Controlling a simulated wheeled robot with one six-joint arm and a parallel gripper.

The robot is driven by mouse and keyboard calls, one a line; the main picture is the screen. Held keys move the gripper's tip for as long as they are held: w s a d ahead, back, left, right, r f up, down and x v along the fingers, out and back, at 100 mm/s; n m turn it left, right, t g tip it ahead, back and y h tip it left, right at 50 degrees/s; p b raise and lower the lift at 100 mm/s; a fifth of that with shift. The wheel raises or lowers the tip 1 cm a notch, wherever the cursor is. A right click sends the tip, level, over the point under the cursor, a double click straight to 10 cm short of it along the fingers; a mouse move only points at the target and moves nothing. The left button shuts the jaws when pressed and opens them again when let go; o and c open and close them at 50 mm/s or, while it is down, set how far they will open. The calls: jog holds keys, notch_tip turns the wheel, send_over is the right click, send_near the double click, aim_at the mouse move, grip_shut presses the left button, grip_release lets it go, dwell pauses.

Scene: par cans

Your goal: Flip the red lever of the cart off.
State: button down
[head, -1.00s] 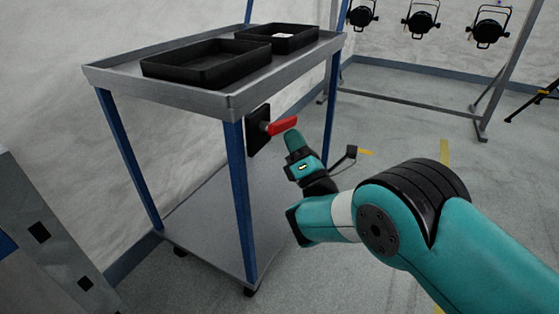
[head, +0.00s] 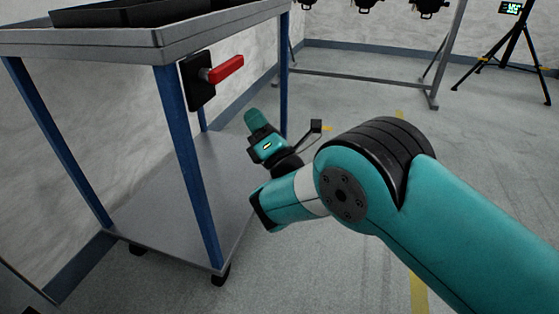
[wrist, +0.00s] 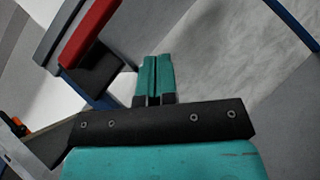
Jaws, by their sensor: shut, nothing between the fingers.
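The cart (head: 218,30) stands at the left in the head view, with a grey top and blue legs. The red lever (head: 224,69) sits on a black plate (head: 199,82) below the cart's top edge and points to the right, slightly upward. In the wrist view the red lever (wrist: 90,32) shows at upper left, near the fingers but apart from them. My gripper (wrist: 153,78) is shut and empty.
Black trays (head: 140,12) rest on the cart's top. The cart's lower shelf (head: 165,190) is bare where it shows. A metal stand (head: 365,78) with lamps and a tripod (head: 508,45) stand at the back. The floor right of the cart is mostly clear.

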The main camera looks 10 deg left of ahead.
jog(key=d+f+b, duration=0.5)
jog(key=b, duration=0.8)
jog(key=shift+s, duration=0.2)
jog(key=shift+d, duration=0.1)
